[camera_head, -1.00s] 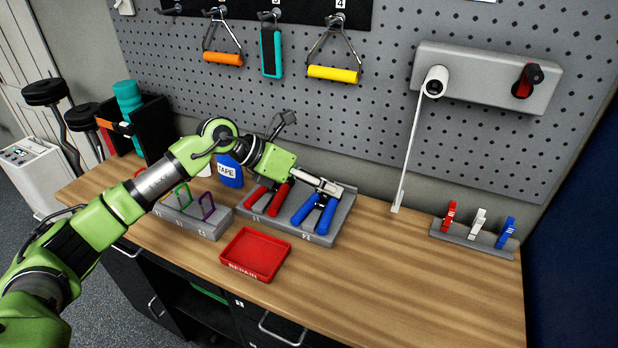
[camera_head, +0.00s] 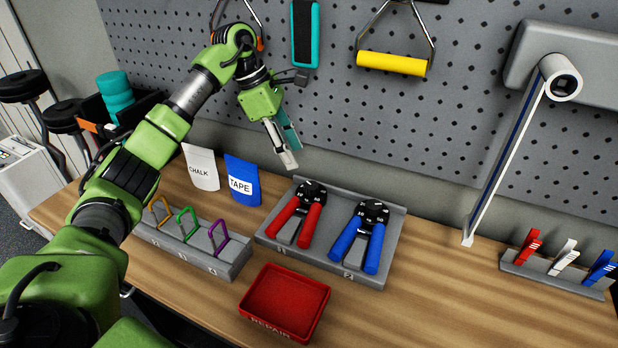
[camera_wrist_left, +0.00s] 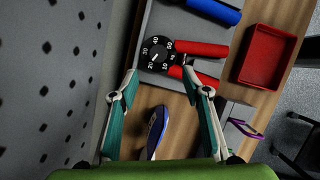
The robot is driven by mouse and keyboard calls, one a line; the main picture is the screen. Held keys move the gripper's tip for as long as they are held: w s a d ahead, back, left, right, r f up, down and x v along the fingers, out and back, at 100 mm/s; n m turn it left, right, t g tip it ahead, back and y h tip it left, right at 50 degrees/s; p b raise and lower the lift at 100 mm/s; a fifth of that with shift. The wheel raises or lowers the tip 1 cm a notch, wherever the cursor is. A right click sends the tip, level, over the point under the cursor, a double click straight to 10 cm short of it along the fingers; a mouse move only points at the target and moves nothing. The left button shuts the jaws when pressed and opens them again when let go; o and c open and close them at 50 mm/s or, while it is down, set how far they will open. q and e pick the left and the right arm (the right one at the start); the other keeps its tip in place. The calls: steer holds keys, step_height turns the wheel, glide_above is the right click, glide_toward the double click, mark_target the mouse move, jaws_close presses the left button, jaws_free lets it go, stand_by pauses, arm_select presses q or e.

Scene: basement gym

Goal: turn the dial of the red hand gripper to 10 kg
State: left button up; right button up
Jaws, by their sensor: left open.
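The red hand gripper (camera_head: 310,224) lies in the left slot of a grey tray (camera_head: 336,266), its two handles toward me. Its black round dial (camera_head: 311,192) with white numbers is at the far end. In the left wrist view the dial (camera_wrist_left: 158,52) faces the camera; I cannot tell its setting. My left gripper (camera_head: 290,152) is open and empty, above and behind the tray, apart from the dial. In the left wrist view its two teal fingers (camera_wrist_left: 162,78) are spread, with the dial just beyond the tips. My right gripper is not in view.
A blue hand gripper (camera_head: 375,246) lies in the tray's right slot. A red repair tray (camera_head: 321,313) is in front. A blue tape pouch (camera_head: 243,185), a chalk pouch (camera_head: 201,168) and a rack of coloured clips (camera_head: 228,262) are at left. The pegboard (camera_head: 430,140) stands behind.

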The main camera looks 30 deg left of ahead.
mark_target(309, 185)
arm_select(q)
steer(key=x, duration=0.4)
steer(key=shift+w+a+f+p, duration=0.1)
steer(key=shift+p, duration=0.3)
steer(key=p+x, duration=0.1)
steer(key=x, duration=0.4)
steer(key=shift+f, duration=0.15)
steer(key=shift+w+f, duration=0.1)
steer(key=shift+f, duration=0.25)
steer(key=c, duration=1.1)
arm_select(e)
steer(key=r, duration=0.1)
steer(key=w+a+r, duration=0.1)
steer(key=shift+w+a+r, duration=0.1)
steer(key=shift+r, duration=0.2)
